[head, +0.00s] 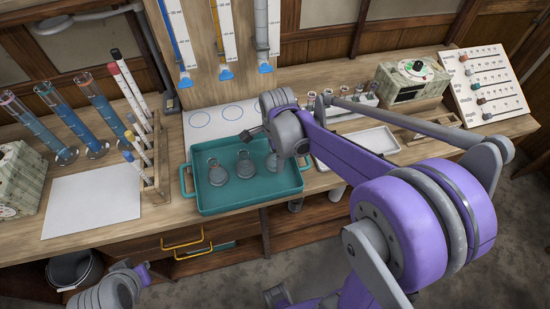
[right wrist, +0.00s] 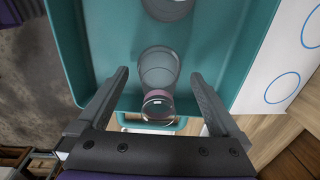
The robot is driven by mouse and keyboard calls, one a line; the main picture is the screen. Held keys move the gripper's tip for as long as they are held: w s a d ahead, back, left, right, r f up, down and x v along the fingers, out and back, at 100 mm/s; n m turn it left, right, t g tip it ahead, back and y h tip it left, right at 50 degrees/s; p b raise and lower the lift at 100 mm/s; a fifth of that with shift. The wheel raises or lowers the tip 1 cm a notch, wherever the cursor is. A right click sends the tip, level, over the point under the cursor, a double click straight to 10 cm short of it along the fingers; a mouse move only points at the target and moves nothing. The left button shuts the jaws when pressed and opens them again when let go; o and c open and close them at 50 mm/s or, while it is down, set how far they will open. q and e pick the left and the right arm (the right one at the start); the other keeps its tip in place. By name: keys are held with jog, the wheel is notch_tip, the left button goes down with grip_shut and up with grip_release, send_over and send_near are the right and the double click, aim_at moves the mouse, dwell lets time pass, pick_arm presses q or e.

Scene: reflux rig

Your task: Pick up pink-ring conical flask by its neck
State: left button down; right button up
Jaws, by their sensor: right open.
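The pink-ring conical flask (right wrist: 158,70) is clear glass and stands in the teal tray (right wrist: 233,60), near the tray's handled end. In the right wrist view its pink-ringed neck and round mouth lie between the two fingers of my right gripper (right wrist: 157,80), with a gap on each side. My right gripper is open, and its wrist hangs over the right part of the tray. In the head view the rightmost flask (head: 272,165) is partly hidden by my right wrist. My left gripper's jaws do not show.
Two more flasks, one in the middle (head: 245,167) and one at left (head: 217,174), share the tray. A wooden rack (head: 153,170) with rods stands left of it. Behind lies white paper (head: 222,118) with blue circles. A white tray (head: 372,142) lies to the right.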

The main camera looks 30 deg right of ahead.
jog(key=shift+f, duration=0.25)
jog(key=c, duration=1.5)
jog(key=shift+o, duration=0.2)
jog(key=shift+r, duration=0.15)
